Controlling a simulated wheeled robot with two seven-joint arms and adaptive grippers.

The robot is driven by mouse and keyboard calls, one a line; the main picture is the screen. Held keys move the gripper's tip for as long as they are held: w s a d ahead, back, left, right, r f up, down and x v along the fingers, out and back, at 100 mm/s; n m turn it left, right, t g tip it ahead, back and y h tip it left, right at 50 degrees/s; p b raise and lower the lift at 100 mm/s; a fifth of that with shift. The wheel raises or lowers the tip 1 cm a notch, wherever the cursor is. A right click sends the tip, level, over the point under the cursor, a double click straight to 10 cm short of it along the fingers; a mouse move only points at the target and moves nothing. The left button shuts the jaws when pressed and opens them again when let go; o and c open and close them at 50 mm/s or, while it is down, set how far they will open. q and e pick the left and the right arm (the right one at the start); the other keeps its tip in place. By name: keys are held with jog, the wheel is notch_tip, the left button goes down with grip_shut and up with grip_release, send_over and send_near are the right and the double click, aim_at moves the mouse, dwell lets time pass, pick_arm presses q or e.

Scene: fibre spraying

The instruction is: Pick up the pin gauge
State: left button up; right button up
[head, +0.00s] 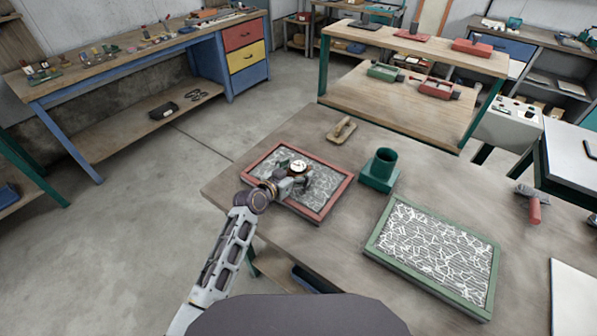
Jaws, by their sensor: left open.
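The pin gauge, a small instrument with a round white dial (298,166), appears to stand on the red-framed panel (262,160) with grey fibre patterning. My left gripper (306,181) is open over this panel, right beside the gauge and just in front of it. The gripper hides the gauge's lower part, and I cannot tell whether they touch. My right gripper is not in view.
A green cup-shaped holder (380,168) stands right of the red frame, with a wooden-handled tool (342,130) behind. A green-framed panel (372,246) lies front right. A red-handled tool (534,210) and white sheet (575,298) lie farther right.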

aim_at(296, 168)
pick_arm(q)
jog(key=c, duration=1.3)
jog(key=shift+r, duration=0.15)
jog(key=shift+r, duration=4.9)
